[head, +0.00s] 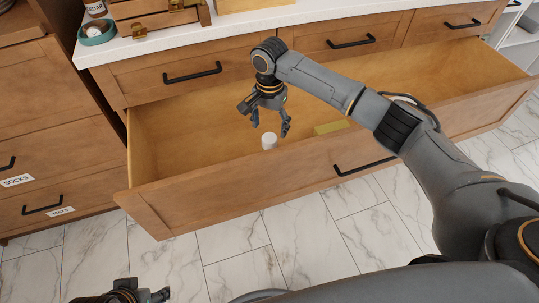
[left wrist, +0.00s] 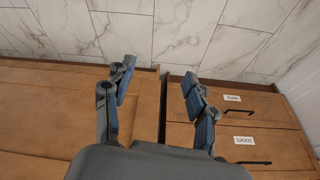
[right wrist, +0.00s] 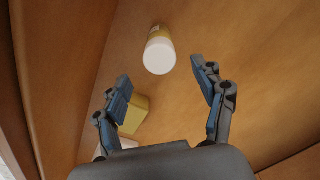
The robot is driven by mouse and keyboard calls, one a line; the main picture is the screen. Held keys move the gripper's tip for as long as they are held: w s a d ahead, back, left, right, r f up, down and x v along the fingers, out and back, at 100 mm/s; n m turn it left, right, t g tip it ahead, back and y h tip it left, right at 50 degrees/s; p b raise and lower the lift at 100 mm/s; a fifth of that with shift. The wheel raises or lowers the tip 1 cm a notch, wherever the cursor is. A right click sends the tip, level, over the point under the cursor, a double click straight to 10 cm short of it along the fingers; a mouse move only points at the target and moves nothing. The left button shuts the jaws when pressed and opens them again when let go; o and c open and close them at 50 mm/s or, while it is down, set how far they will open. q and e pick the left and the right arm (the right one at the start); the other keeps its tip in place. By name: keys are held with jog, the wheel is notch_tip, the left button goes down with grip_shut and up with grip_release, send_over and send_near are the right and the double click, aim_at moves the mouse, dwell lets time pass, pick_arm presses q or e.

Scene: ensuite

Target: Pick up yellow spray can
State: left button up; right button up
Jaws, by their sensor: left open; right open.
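The yellow spray can (right wrist: 160,52) stands in the open drawer, its white cap toward the camera and some yellow body showing behind it. In the head view its white cap (head: 269,142) shows near the drawer's front wall. My right gripper (head: 270,130) is open and empty, pointing down into the drawer just above the can. In the right wrist view the can lies ahead of the gap between the open fingertips (right wrist: 160,78), not touching them. My left gripper (left wrist: 155,80) is open and empty, low in front of the cabinets, far from the can.
A yellow box-like thing (head: 330,127) lies in the drawer, right of the can. The drawer's front wall (head: 230,185) stands close to the can. The white counter (head: 240,30) overhangs the back, with a teal bowl (head: 96,32) and wooden boxes on it. The drawer's right side is clear.

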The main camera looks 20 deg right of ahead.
aim_at(269, 138)
notch_tip(269, 138, down, 2)
jog(key=shift+f, duration=0.1)
notch_tip(269, 138, down, 4)
jog(key=shift+s+a+f+b, duration=0.1)
jog(key=shift+f+b, duration=0.15)
jog(key=shift+b, duration=0.95)
jog(key=shift+f, duration=0.15)
pick_arm(q)
jog(key=w+d+r+t+h, duration=0.1)
jog(key=w+t, duration=0.3)
jog(key=w, duration=0.4)
jog(key=shift+w+d+r+t, duration=0.35)
jog(key=shift+d+r+t, duration=0.1)
jog(key=shift+d, duration=0.45)
pick_arm(e)
grip_shut()
